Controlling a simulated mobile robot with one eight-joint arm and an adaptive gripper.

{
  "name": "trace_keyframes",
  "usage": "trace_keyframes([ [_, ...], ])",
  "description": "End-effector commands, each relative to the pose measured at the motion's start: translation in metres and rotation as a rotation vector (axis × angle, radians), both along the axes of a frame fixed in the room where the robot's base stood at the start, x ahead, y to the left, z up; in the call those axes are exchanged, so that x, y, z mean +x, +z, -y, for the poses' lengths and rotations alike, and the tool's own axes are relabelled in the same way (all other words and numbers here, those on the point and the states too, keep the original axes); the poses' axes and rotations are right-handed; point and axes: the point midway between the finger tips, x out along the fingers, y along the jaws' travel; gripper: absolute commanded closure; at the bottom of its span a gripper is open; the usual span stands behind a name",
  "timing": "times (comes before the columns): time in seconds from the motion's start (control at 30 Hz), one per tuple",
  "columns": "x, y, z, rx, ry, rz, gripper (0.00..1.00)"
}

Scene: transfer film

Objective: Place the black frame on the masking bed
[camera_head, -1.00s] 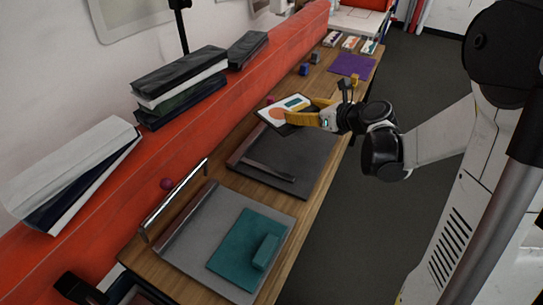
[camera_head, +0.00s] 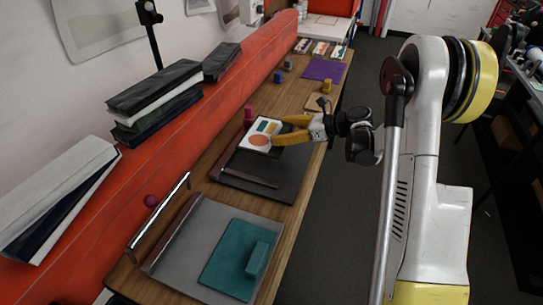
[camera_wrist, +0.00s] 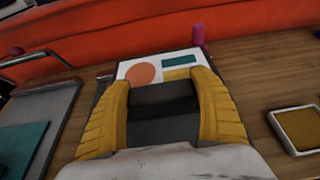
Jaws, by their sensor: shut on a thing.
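My gripper (camera_head: 277,130) is shut on the black frame, which shows as a dark piece between the yellow fingers in the wrist view (camera_wrist: 163,98). A white panel (camera_head: 261,135) with an orange circle and teal and yellow bars shows just beyond the fingertips and appears to be part of the held piece. The dark grey bed (camera_head: 265,184) with a bar along its left side lies below, likely the masking bed. The held piece is over its back part. I cannot tell whether they touch. The fingers hide part of the frame.
A grey bed (camera_head: 188,262) with a teal plate (camera_head: 228,265) stands nearer. A magenta peg (camera_head: 248,115) is behind the held piece. A purple sheet (camera_head: 325,69) and small blocks lie farther along the bench. A red ledge (camera_head: 180,135) bounds the back.

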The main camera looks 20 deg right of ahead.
Motion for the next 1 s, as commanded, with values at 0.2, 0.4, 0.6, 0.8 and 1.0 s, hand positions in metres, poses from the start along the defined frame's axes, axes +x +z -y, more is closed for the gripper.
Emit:
trace_keyframes([
  [0.2, -0.020, -0.023, -0.030, 0.001, 0.001, -0.001, 0.60],
  [0.4, -0.022, -0.035, -0.034, 0.000, -0.001, 0.000, 0.60],
  [0.6, -0.022, -0.065, -0.034, 0.000, -0.001, 0.000, 0.60],
  [0.8, -0.022, -0.064, -0.034, 0.000, -0.001, 0.000, 0.60],
  [1.0, -0.022, -0.068, -0.034, 0.000, -0.001, 0.000, 0.24],
])
